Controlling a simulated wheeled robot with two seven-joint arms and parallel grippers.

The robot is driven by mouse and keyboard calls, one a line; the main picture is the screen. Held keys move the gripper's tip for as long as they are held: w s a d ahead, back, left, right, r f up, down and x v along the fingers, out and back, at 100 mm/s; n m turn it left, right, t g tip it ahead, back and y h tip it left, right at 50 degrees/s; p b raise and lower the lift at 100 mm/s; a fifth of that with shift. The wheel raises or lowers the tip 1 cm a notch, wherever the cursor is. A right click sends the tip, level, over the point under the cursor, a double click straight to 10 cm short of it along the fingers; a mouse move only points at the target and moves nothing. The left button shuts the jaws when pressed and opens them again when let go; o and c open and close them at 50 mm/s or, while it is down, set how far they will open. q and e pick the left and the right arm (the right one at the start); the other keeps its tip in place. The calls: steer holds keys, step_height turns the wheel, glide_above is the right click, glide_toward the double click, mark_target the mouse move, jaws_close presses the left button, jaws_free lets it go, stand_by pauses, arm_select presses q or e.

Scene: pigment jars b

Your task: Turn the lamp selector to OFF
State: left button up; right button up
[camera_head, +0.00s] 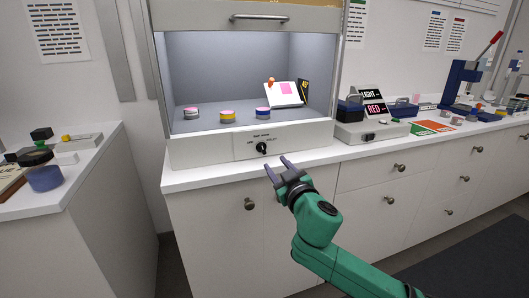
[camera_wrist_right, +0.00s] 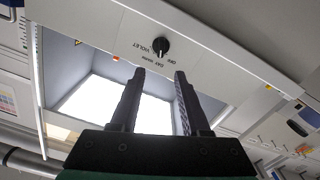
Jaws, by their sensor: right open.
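The lamp selector (camera_head: 262,148) is a small black knob on the pale front panel of the light booth (camera_head: 215,150). Small printed labels surround it, too small to read surely in the head view. In the right wrist view the knob (camera_wrist_right: 160,46) shows upside down, with a label that seems to read VIOLET on its left. Which label the knob points at I cannot tell. My right gripper (camera_head: 276,164) is open and empty, just below and right of the knob, apart from it. In the wrist view its two fingers (camera_wrist_right: 160,76) point toward the knob.
Several pigment jars (camera_head: 227,116) and a white card (camera_head: 284,94) stand inside the booth. A grey box (camera_head: 372,133) with a sign reading LIGHT RED stands right of it. The counter edge (camera_head: 240,178) and drawer knobs (camera_head: 250,204) lie below.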

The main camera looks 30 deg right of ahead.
mark_target(263, 148)
steer(key=w, duration=0.3)
steer(key=w+d, duration=0.1)
steer(key=w, duration=0.6)
steer(key=shift+w+d+p, duration=0.2)
steer(key=shift+w+p, duration=0.1)
steer(key=shift+p, duration=0.1)
jaws_close()
